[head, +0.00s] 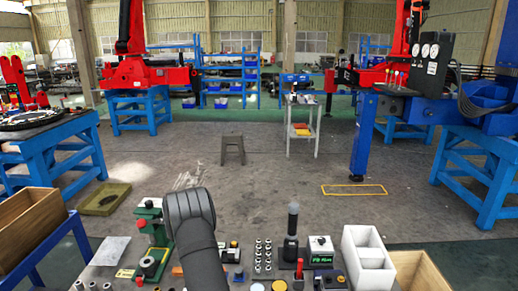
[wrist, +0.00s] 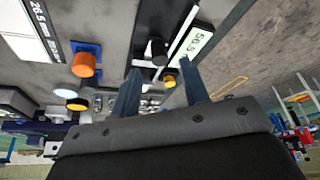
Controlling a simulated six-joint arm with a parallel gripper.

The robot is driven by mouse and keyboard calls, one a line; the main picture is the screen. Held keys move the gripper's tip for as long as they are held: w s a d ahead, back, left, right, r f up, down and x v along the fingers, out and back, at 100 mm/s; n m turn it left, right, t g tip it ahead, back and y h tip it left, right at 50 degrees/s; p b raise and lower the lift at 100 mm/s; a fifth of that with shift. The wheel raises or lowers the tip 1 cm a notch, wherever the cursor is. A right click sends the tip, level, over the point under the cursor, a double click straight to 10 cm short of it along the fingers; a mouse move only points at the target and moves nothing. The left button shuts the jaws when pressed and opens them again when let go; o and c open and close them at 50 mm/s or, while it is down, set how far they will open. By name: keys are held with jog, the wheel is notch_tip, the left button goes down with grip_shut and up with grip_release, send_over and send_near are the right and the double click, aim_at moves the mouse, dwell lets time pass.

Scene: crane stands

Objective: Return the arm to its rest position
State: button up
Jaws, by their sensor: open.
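My arm rises from the bottom middle of the head view, with a dark rounded joint over the workbench (head: 110,250). My gripper cannot be made out in the head view. In the wrist view my gripper (wrist: 162,70) shows two blue-grey fingers spread apart, with nothing held between them. Beyond the fingertips are a dark round knob (wrist: 156,50), a small yellow part (wrist: 170,80) and a pale label with digits (wrist: 193,46). An orange cylinder on a blue base (wrist: 84,64) lies left of the fingers, apart from them.
On the bench stand a green press (head: 153,232), several small metal pegs (head: 263,256), a dark post (head: 292,232), a meter box (head: 321,250) and a white bin (head: 366,262). Wooden crates flank it at left (head: 28,228) and right (head: 425,272). Open floor lies beyond.

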jog(key=x, duration=0.3)
jog(key=shift+w+d+f, duration=0.1)
jog(key=shift+d+f, duration=0.05)
jog(key=shift+f, duration=0.2)
jog(key=shift+d, duration=0.95)
jog(key=shift+d+v, duration=0.15)
jog(key=shift+v, duration=0.9)
jog(key=shift+d+v, duration=0.1)
jog(key=shift+v, duration=0.9)
jog(key=shift+r, duration=0.1)
